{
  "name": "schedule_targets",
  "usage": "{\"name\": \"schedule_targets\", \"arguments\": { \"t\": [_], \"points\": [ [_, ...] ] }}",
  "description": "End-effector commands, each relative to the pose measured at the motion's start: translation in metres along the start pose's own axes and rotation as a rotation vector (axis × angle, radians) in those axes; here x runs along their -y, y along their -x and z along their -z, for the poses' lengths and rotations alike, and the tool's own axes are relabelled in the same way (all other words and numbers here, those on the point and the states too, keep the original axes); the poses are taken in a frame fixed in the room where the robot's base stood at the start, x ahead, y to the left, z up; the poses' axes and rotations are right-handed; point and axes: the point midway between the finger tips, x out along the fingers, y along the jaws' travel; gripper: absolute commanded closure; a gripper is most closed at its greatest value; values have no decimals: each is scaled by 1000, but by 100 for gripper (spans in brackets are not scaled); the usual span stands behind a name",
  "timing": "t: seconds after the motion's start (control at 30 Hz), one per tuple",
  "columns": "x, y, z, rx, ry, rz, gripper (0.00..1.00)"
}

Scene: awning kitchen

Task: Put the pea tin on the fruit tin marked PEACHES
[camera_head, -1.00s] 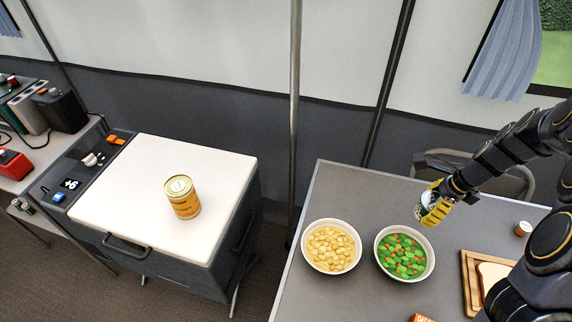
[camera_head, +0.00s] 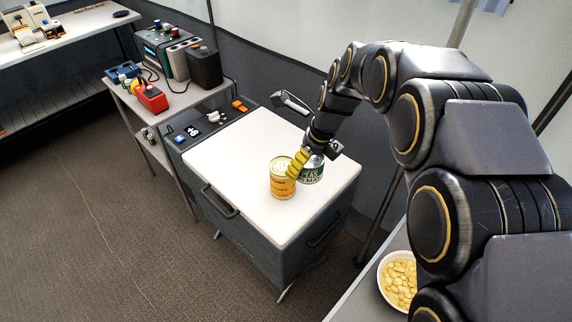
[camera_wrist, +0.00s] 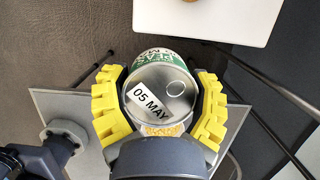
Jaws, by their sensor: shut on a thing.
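The pea tin (camera_head: 313,174), with a green and white label, is held upright by my gripper (camera_head: 303,161). In the wrist view the pea tin (camera_wrist: 160,92) sits between the yellow finger pads, its silver lid with a "05 MAY" sticker facing the camera. The gripper is shut on its sides. The fruit tin (camera_head: 282,183), yellow-orange, stands upright on the white top (camera_head: 240,150) of a cabinet. In the head view the pea tin appears just right of it, overlapped by a finger. The wrist view shows floor beneath the held tin, the white top lying ahead. The fruit tin's marking is too small to read.
A control panel with small items (camera_head: 208,122) edges the white top's far left. A bowl of beans (camera_head: 398,281) stands on the grey table at lower right. A side table (camera_head: 128,97) carries a red box and black boxes. The rest of the white top is clear.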

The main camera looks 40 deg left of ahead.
Motion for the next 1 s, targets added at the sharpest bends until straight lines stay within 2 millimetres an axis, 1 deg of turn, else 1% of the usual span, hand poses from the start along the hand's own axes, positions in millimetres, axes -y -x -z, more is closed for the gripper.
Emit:
{"name": "schedule_targets", "arguments": {
  "t": [0.03,0.1,0.2,0.27,0.5,0.83,1.0],
  "points": [
    [-9,0,-9,1,8,0,67],
    [-15,0,-16,1,10,0,67],
    [-17,-3,-25,2,11,0,67],
    [-13,-7,-30,4,11,1,67],
    [10,-33,-54,2,10,0,67],
    [36,-60,-81,4,9,3,67],
    [47,-87,-89,1,9,0,67]
  ]
}}
